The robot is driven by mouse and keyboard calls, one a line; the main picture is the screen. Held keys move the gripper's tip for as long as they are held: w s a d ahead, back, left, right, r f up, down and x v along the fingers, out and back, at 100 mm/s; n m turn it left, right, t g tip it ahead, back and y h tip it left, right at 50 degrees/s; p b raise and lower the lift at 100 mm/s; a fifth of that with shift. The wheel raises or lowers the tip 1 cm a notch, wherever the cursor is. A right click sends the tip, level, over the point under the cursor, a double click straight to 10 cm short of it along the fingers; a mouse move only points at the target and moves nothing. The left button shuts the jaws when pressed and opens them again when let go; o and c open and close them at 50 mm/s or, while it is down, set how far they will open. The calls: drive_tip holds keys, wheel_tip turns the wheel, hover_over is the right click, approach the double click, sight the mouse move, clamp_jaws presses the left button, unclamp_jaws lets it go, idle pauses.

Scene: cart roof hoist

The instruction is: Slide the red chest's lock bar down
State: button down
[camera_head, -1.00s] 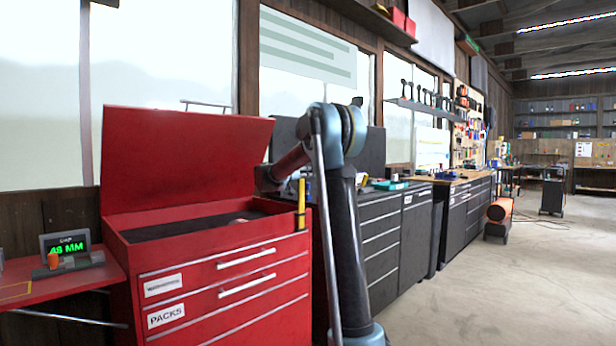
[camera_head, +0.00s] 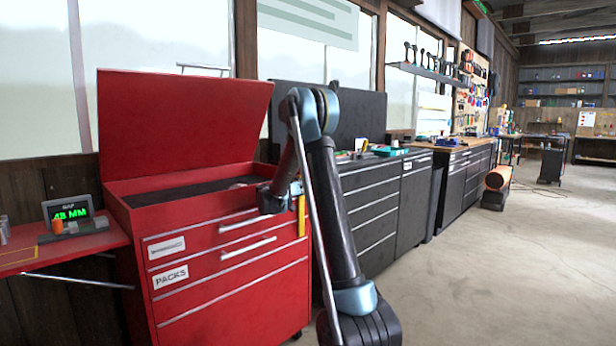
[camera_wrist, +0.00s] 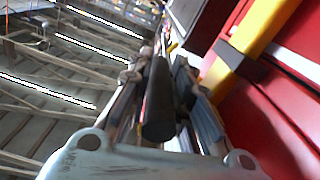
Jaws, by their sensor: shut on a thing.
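The red chest (camera_head: 230,258) stands at left with its lid raised. Its yellow lock bar (camera_head: 301,216) is upright at the front right corner, its upper part partly covered by my arm. In the wrist view, my gripper (camera_wrist: 160,115) is shut on a dark cylindrical grip (camera_wrist: 160,105). The yellow bar (camera_wrist: 262,35) passes a dark bracket (camera_wrist: 240,62) beside the red front. The join between grip and bar is not clear.
A red side shelf (camera_head: 70,248) carries a display (camera_head: 68,210) reading 48 MM. Dark drawer cabinets (camera_head: 370,215) stand right of the chest. Open concrete floor (camera_head: 500,270) lies at right.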

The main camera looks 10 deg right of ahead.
drive_tip(key=shift+a+f, duration=0.1)
drive_tip(key=shift+f, duration=0.8)
drive_tip(key=c, duration=1.7)
unclamp_jaws()
drive_tip(key=shift+s, duration=0.1)
